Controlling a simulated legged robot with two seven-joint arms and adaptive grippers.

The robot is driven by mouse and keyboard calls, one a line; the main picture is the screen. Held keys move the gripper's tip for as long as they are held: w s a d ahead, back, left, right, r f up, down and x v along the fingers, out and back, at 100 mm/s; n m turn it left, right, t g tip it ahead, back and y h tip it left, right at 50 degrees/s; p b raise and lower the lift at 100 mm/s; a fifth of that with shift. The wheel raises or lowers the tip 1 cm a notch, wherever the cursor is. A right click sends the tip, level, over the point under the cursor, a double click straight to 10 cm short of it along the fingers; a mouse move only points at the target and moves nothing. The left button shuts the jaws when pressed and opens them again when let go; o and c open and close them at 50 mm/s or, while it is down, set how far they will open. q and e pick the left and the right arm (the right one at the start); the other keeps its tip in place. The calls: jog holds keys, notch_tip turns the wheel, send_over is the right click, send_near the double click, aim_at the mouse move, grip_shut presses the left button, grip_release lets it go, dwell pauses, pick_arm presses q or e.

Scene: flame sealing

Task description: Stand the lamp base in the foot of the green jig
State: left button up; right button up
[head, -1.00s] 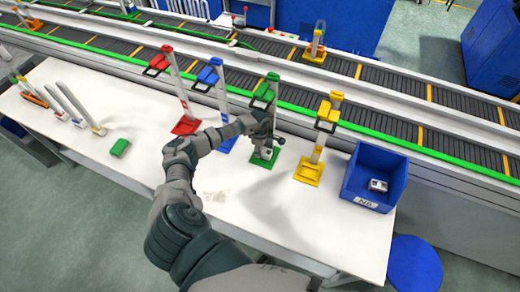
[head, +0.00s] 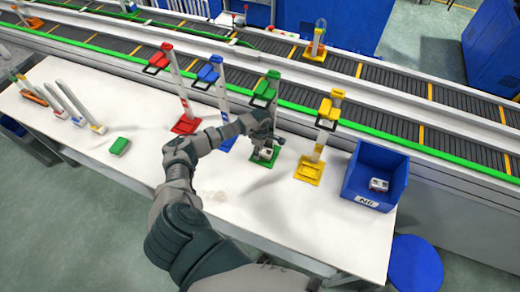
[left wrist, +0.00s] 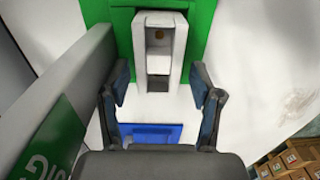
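The green jig (head: 268,90) stands on the white table, with a tall post and a flat green foot (head: 253,163). The grey-white lamp base (head: 265,153) is at that foot, partly under my left gripper (head: 267,141). In the left wrist view the lamp base (left wrist: 160,45) lies against the green foot (left wrist: 205,18), with its slotted face showing. My left gripper (left wrist: 160,92) is open there, its two fingers apart on either side of the lamp base's near end, with nothing between the tips. Whether the base is fully seated cannot be told. My right gripper is not in view.
Red (head: 185,124), blue (head: 214,75) and yellow (head: 309,172) jigs stand beside the green one. A blue bin (head: 358,178) holding a small part is at the right. A green block (head: 119,146) lies at the left. The conveyor (head: 400,135) runs behind the table.

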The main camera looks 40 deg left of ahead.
pick_arm(q)
jog(key=shift+w+r, duration=0.1)
jog(key=shift+r, duration=0.25)
notch_tip(320, 180, up, 7)
jog(key=shift+a+f, duration=0.1)
dwell(0.3)
dwell(0.4)
